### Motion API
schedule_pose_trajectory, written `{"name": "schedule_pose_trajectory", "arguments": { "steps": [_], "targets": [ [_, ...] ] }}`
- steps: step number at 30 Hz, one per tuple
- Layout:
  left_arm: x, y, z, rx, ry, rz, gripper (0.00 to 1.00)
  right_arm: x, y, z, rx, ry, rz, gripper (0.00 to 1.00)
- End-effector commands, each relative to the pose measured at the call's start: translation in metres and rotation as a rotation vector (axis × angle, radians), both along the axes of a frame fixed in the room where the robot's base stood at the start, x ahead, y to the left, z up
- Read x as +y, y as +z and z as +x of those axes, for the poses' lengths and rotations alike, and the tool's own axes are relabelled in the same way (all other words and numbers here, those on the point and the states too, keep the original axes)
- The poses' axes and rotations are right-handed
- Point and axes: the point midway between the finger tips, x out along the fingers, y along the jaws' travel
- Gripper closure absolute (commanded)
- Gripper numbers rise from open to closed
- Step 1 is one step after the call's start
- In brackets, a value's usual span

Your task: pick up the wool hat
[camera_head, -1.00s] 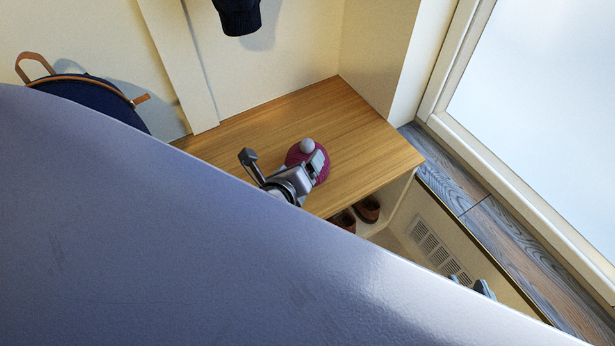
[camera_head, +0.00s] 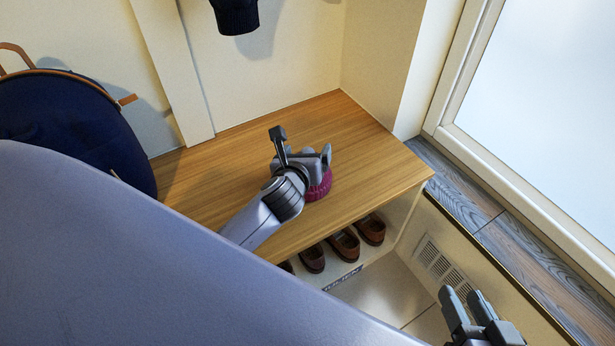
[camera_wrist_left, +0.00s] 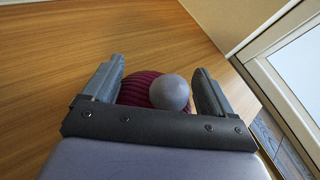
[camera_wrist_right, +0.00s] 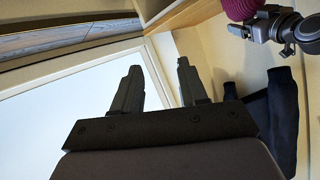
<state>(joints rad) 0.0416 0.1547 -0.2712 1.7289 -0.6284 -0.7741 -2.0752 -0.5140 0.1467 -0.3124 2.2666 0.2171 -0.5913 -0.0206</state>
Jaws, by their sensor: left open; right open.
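The wool hat (camera_head: 319,187) is magenta, ribbed, with a grey pompom, and sits on the wooden bench top. In the head view my left gripper (camera_head: 310,158) is over it and hides much of it. In the left wrist view the hat (camera_wrist_left: 140,90) and its grey pompom (camera_wrist_left: 170,93) lie between the two open fingers of my left gripper (camera_wrist_left: 160,88). I cannot tell whether the fingers touch it. My right gripper (camera_head: 466,302) is open and empty at the lower right, away from the bench. The hat also shows at the top of the right wrist view (camera_wrist_right: 241,8).
The wooden bench (camera_head: 375,165) has brown shoes (camera_head: 344,243) in the cubby below. A navy backpack (camera_head: 65,115) stands at the left. A dark garment (camera_head: 236,15) hangs at the wall. A framed glass pane (camera_head: 555,120) is at the right. The bench's right end is clear.

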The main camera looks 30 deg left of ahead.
Motion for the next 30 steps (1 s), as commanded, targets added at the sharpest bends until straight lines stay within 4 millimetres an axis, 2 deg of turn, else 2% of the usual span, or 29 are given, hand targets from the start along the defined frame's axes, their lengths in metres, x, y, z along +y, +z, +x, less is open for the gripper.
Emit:
{"name": "schedule_pose_trajectory", "arguments": {
  "steps": [7,12,13,14,23,24,25,26,30],
  "targets": [
    [0.0,0.0,0.001,0.0,0.0,-0.001,0.14,0.001,0.001,0.0,0.001,0.002,0.005,0.57],
    [0.0,0.0,0.001,0.001,0.0,-0.001,0.69,0.001,0.001,0.0,0.0,0.001,0.004,0.57],
    [0.0,0.0,0.001,0.001,0.0,-0.001,0.79,0.001,0.001,0.0,0.0,0.001,0.004,0.57],
    [0.0,0.0,0.001,0.001,0.0,-0.001,0.84,0.001,0.0,0.0,0.0,0.001,0.004,0.57],
    [0.0,0.002,0.001,0.0,0.001,-0.002,0.85,0.0,0.002,0.0,-0.001,0.0,0.002,0.57],
    [0.001,0.005,0.001,0.0,0.001,-0.002,0.93,0.0,0.004,0.0,-0.002,0.0,-0.002,0.57],
    [0.001,0.008,0.001,0.0,0.001,-0.002,0.93,-0.001,0.005,0.001,-0.003,-0.001,-0.006,0.57],
    [0.001,0.011,0.001,0.0,0.002,-0.001,1.0,-0.001,0.007,0.001,-0.005,-0.002,-0.012,0.57],
    [0.001,0.038,0.001,-0.002,0.0,-0.001,1.0,-0.013,0.009,-0.005,0.001,-0.022,-0.083,0.57]
  ]
}}
